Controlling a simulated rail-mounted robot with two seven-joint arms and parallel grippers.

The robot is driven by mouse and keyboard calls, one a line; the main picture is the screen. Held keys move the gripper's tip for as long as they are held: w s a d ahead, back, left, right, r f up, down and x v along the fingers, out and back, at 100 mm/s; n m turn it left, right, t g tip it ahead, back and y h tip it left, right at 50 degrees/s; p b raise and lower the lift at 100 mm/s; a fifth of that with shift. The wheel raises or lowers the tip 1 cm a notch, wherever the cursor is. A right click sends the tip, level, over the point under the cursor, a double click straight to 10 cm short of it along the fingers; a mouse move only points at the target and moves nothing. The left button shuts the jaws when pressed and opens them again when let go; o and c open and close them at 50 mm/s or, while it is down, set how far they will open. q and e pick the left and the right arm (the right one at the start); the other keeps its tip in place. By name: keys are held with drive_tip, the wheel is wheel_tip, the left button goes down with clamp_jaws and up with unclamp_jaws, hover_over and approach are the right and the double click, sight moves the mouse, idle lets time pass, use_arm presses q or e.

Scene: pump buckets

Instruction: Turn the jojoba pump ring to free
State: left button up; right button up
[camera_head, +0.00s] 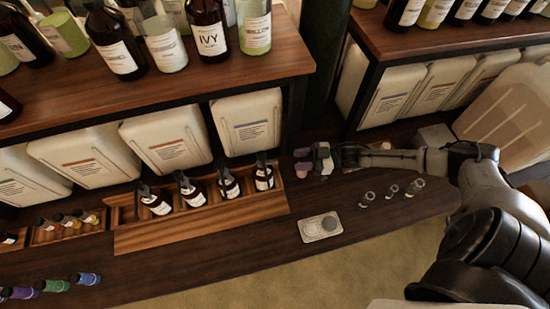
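My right gripper (326,158) reaches in from the right over the dark counter, just right of the wooden rack. Small purple pieces (303,169) lie at its tip; I cannot tell whether it touches them or how far its fingers are apart. Several dark bottles with black pump heads and white labels stand tilted in the rack, such as the rightmost pump bottle (263,177) and its neighbour (228,184). Their labels are too small to read, so I cannot tell which is jojoba, and no pump ring shows clearly. My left gripper is out of view.
The wooden rack (200,226) stands on the counter below a shelf (160,95) with bottles on top and white canisters (248,122) beneath. A pale tray (321,227) and small glass bottles (391,191) sit in front. Bare counter lies around the tray.

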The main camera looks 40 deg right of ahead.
sight(275, 161)
drive_tip(key=p+x, duration=0.1)
drive_tip(key=x, duration=0.7)
drive_tip(key=shift+w+a, duration=0.2)
clamp_jaws()
